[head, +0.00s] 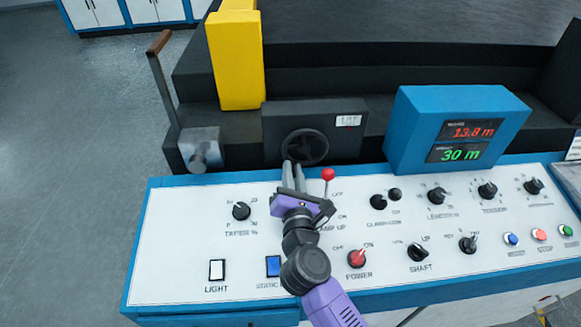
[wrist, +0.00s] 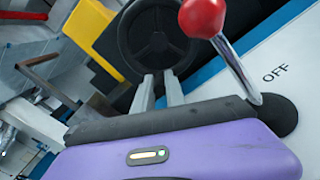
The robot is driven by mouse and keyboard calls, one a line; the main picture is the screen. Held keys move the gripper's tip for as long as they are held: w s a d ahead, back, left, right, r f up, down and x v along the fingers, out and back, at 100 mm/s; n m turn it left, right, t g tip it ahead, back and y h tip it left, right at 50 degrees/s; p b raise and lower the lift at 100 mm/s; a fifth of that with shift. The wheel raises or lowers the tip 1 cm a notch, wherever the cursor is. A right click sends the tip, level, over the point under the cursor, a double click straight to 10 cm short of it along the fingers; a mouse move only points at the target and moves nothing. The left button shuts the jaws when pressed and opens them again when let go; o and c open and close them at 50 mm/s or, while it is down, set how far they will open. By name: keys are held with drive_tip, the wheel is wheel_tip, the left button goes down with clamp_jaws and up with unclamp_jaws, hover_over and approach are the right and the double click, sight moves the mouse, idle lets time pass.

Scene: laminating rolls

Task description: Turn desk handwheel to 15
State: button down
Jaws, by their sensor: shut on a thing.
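The desk handwheel (head: 305,147) is a small black spoked wheel on the dark box behind the white control panel. It also shows in the wrist view (wrist: 154,40), just beyond my fingers. My gripper (head: 292,170) reaches up to the lower left part of its rim and is shut on it. In the wrist view my two grey fingers (wrist: 158,88) meet the lower rim. The fingertips are partly hidden by the rim. A small white counter label (head: 348,120) sits on the dark box right of the wheel; its digits are too small to read.
A red-knobbed lever (head: 328,175) stands close to the right of my gripper, and looms near in the wrist view (wrist: 204,18). A blue display box (head: 455,130) reads 13.8 m and 30 m. A crank with a wooden handle (head: 160,43) and a yellow block (head: 235,60) stand left.

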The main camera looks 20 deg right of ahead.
sight(304, 165)
drive_tip(key=n, duration=0.1)
drive_tip(key=n+p, duration=0.1)
drive_tip(key=d+n+p, duration=0.1)
drive_tip(key=shift+s+d+f, duration=0.1)
drive_tip(key=shift+s+f, duration=0.15)
drive_tip(key=shift+s+d+f+n+p, duration=0.15)
drive_tip(key=shift+d+n+p, duration=0.45)
drive_tip(key=shift+n, duration=0.55)
drive_tip(key=shift+s+d+f+n+p, duration=0.15)
drive_tip(key=shift+d+n+p, duration=0.1)
drive_tip(key=shift+n+p, duration=0.75)
drive_tip(key=shift+n, duration=0.25)
drive_tip(key=c, duration=1.4)
unclamp_jaws()
drive_tip(key=shift+d, duration=0.1)
